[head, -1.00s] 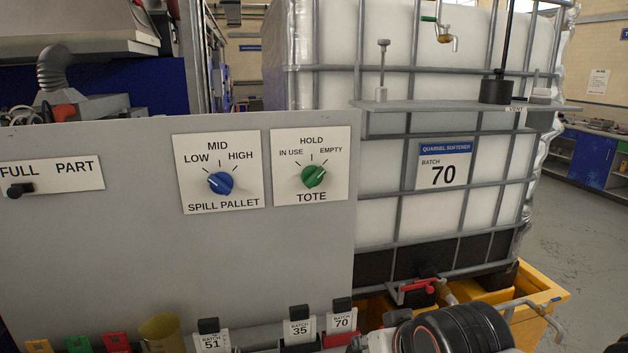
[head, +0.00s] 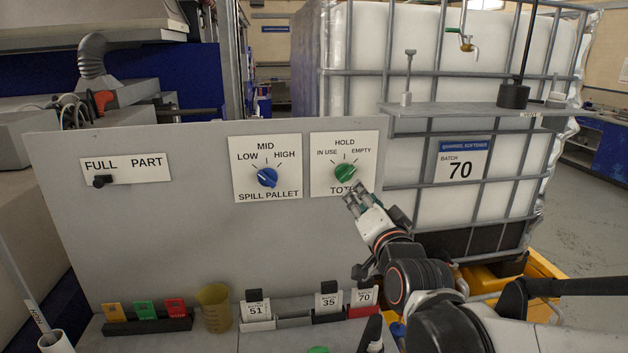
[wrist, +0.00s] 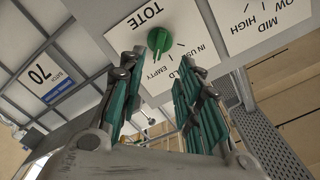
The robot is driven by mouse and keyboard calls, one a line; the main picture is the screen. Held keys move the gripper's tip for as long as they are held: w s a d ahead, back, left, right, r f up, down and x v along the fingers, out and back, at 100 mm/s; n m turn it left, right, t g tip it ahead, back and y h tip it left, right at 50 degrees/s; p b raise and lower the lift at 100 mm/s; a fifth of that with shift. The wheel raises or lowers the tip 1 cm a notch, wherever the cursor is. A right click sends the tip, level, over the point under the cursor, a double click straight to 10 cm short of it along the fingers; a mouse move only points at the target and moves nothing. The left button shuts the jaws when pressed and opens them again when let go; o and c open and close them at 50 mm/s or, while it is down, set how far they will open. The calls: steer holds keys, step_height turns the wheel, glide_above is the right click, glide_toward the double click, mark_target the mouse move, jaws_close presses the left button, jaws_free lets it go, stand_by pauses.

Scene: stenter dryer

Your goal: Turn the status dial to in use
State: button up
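The status dial is a green knob (head: 346,172) on the white TOTE plate (head: 318,180), marked IN USE, HOLD and EMPTY. Its pale pointer mark seems to lean up and right, toward EMPTY. My gripper (head: 354,199) is just below the knob in the head view and covers part of the word TOTE. In the wrist view the plate is upside down and the green knob (wrist: 160,40) shows beyond the gap between my fingers. My gripper (wrist: 160,88) is open and empty, with green pads on both fingers. I see no contact with the knob.
A blue SPILL PALLET dial (head: 267,177) is left of the TOTE plate. A black FULL/PART switch (head: 102,181) is farther left. Batch cards (head: 258,310) and a yellow cup (head: 215,308) stand below. The caged tote (head: 440,115) is behind and right.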

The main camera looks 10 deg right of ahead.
mark_target(347, 177)
steer(key=w+b, duration=0.1)
steer(key=w, duration=1)
steer(key=shift+w, duration=0.15)
steer(key=shift+c, duration=0.6)
jaws_close()
